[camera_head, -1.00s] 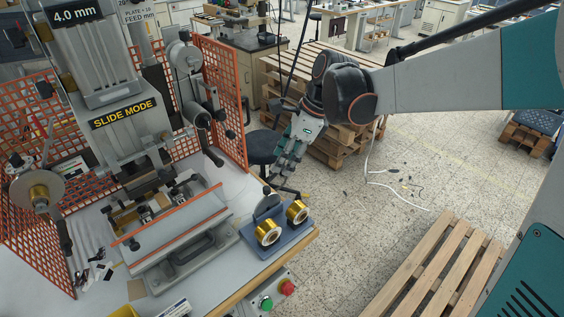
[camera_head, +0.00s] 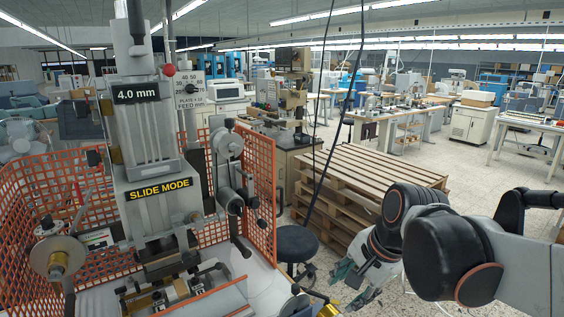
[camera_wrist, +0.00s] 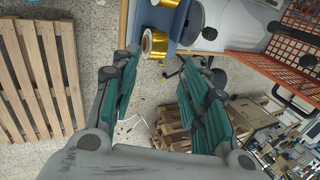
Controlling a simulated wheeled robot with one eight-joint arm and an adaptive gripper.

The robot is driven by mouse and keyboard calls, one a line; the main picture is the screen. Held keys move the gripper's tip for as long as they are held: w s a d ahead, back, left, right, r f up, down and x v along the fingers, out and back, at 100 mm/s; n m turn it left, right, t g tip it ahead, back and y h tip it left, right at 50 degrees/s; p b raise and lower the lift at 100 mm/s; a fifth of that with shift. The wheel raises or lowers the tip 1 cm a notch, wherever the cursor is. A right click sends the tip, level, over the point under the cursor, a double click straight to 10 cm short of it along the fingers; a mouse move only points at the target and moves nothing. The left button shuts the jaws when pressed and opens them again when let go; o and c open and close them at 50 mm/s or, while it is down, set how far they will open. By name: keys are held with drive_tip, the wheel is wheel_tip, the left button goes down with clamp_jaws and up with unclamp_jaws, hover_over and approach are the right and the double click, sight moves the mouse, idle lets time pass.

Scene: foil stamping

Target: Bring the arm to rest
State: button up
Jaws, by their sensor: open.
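My gripper (camera_wrist: 163,90) is open in the wrist view, with its two teal-padded fingers spread apart and nothing between them. In the head view my gripper (camera_head: 350,283) hangs at the lower right, in front of the pallet stack and right of the stamping press (camera_head: 155,140). My arm is folded in at the right edge of that view. In the wrist view a gold foil roll (camera_wrist: 154,43) sits on a blue holder (camera_wrist: 172,22) at the table edge, beyond the fingers; I see no contact with it.
A stack of wooden pallets (camera_head: 345,190) and a black stool (camera_head: 296,243) stand beside the press. Orange mesh guards (camera_head: 262,180) flank the press. A single pallet (camera_wrist: 40,80) lies on the floor at the left of the wrist view. Open floor lies between.

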drive_tip(key=s+d+f+n+t+h+b, duration=0.1)
drive_tip(key=s+d+f+n+b, duration=0.2)
drive_tip(key=s+f+n, duration=0.1)
drive_tip(key=s+d+f+n+t+h+b, duration=0.1)
drive_tip(key=s+d+f+n+t+b, duration=0.1)
drive_tip(key=s+n, duration=0.4)
drive_tip(key=shift+s+d+f+n+t+b, duration=0.3)
drive_tip(key=shift+s+d+f+n+b, duration=0.15)
drive_tip(key=shift+f+n+b, duration=0.75)
